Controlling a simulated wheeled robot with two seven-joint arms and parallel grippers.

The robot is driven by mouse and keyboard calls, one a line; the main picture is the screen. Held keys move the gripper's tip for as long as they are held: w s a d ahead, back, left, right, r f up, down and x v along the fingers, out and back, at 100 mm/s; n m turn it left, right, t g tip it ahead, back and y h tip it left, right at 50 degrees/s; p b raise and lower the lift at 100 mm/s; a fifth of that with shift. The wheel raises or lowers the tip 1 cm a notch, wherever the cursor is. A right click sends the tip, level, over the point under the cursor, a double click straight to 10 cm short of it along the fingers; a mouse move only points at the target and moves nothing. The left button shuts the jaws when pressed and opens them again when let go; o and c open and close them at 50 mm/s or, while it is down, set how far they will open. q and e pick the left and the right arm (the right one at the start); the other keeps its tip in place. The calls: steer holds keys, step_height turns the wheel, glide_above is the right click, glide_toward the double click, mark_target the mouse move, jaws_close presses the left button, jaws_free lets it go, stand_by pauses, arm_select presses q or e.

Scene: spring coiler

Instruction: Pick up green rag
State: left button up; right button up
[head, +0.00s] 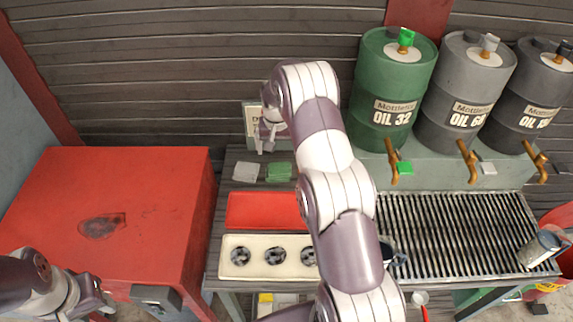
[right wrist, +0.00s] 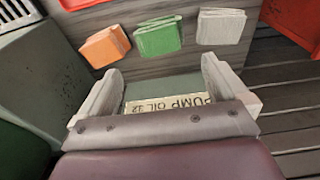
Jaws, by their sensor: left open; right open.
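The green rag (head: 279,172) lies folded on the grey bench, right of a pale grey rag (head: 246,172) in the head view. In the right wrist view the green rag (right wrist: 158,37) lies between an orange rag (right wrist: 104,46) and the grey rag (right wrist: 221,27). My right gripper (head: 266,147) is open and empty near the bench's back edge, just behind the rags. In the right wrist view its fingers (right wrist: 162,68) are apart and short of the green rag. My left gripper (head: 100,298) is open at the lower left, far from the rags. My right arm hides the orange rag in the head view.
A card reading "PUMP OIL 32" (right wrist: 165,104) shows between my right fingers. A red tray (head: 262,211) and a cream tray (head: 268,277) with black round parts are in front of the rags. Oil drums (head: 387,85) stand at right. A red cabinet (head: 150,190) stands left.

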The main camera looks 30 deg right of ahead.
mark_target(279, 168)
steer(key=f+p, duration=0.1)
steer(key=f, duration=0.2)
steer(key=f+p, duration=0.1)
steer(key=f, duration=0.3)
steer(key=f+p, duration=0.1)
steer(key=f, duration=0.3)
steer(key=shift+w+d+f, duration=0.25)
steer(key=shift+w, duration=0.1)
steer(key=shift+w+f, duration=0.1)
steer(key=shift+f, duration=0.3)
steer(key=c, duration=1.1)
